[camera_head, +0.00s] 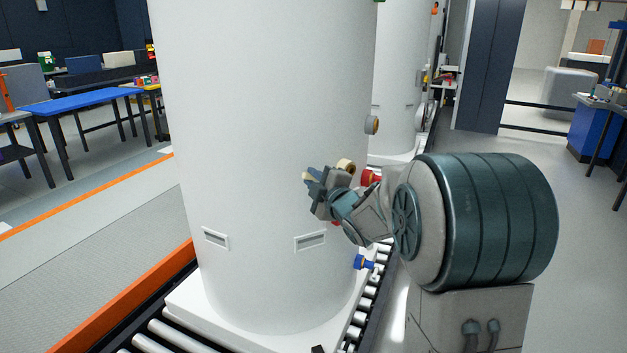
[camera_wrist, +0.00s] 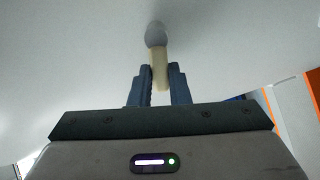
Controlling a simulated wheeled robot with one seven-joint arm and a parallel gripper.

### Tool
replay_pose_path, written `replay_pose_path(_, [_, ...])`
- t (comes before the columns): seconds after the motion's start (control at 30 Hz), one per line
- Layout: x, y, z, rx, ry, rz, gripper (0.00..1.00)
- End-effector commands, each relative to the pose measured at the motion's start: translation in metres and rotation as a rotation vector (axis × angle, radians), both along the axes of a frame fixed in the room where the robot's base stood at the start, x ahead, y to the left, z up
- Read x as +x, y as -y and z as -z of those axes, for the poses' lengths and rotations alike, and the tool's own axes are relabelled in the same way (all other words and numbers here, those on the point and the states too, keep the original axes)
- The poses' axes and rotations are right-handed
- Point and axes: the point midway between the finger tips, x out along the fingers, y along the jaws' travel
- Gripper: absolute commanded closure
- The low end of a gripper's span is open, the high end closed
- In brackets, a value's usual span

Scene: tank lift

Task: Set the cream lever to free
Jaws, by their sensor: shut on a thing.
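The cream lever (camera_wrist: 160,68) shows in the wrist view, coming out of a grey round pivot (camera_wrist: 156,35) on the white tank wall. My gripper (camera_wrist: 160,82) is shut on the cream lever, with one blue-grey finger on each side of it. In the head view my gripper (camera_head: 312,183) is at the right side of the large white tank (camera_head: 265,120). There the cream lever (camera_head: 308,176) shows only as a small bit at the fingertips. I cannot read any marking for the lever's setting.
A red fitting (camera_head: 371,177), a round knob (camera_head: 371,125) and a blue valve (camera_head: 362,262) sit near my gripper on the tank's right side. The tank stands on a roller conveyor (camera_head: 185,338) with an orange rail (camera_head: 120,305). A second white tank (camera_head: 400,80) stands behind.

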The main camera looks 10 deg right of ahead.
Motion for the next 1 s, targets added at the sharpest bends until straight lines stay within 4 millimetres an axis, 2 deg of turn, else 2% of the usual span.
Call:
replay_pose_path(0.37, [0.0,0.003,-0.003,0.106,-0.031,0.002,1.0])
replay_pose_path(1.0, [0.005,0.016,-0.021,0.659,-0.191,0.001,1.0])
